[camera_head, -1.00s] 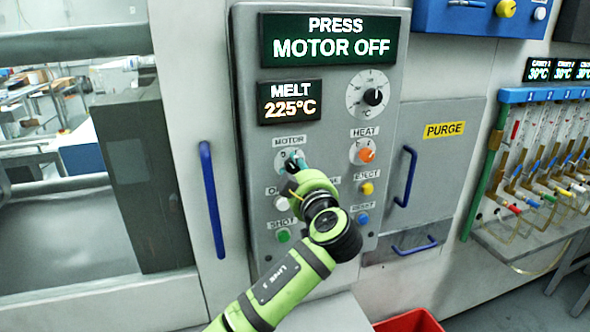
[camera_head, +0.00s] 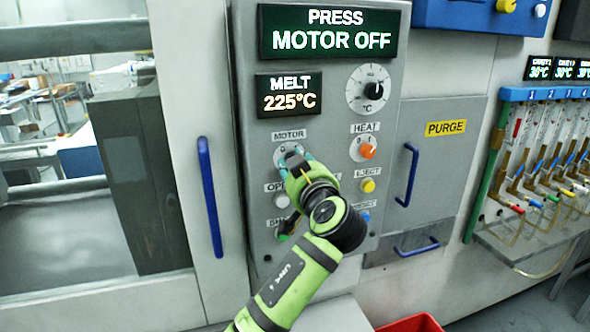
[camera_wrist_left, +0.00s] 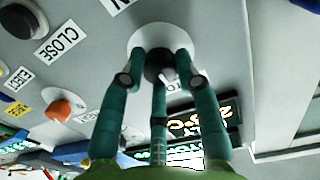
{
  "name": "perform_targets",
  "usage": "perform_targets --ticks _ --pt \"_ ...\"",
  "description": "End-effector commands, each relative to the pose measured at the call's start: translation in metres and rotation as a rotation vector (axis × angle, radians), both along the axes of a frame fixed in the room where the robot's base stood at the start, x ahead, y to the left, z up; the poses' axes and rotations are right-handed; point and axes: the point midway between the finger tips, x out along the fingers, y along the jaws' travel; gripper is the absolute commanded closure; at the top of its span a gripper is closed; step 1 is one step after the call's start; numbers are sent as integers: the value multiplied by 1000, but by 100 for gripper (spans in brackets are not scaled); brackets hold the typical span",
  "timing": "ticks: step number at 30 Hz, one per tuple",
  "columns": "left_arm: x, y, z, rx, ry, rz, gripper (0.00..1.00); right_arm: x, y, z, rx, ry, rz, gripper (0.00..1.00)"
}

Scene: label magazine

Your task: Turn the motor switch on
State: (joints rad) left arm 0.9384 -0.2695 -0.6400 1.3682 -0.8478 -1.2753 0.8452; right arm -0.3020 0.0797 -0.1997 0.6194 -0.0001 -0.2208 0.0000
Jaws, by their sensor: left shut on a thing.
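The motor switch is a round dial plate (camera_head: 289,151) under the MOTOR label on the grey control panel. In the left wrist view its black knob (camera_wrist_left: 160,65) with a white mark shows on a pale disc. My left gripper (camera_head: 294,162) covers the knob in the head view. In the wrist view its teal fingers (camera_wrist_left: 161,72) are closed around the knob. The large display (camera_head: 331,32) reads PRESS MOTOR OFF. My right gripper is not in view.
The heat knob (camera_head: 367,151) is orange and sits right of the motor switch. The yellow eject button (camera_head: 367,185) is below it. Blue handles (camera_head: 210,197) flank the panel. A red bin (camera_head: 411,324) is at the bottom, and tubes hang at the right.

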Motion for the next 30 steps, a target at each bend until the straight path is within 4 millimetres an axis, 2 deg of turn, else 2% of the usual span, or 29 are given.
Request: perform_targets --ticks 18,30 --pt "0 0 2 518 170 2 100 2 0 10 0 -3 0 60" --pt "0 0 2 682 220 2 100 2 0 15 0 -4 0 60"
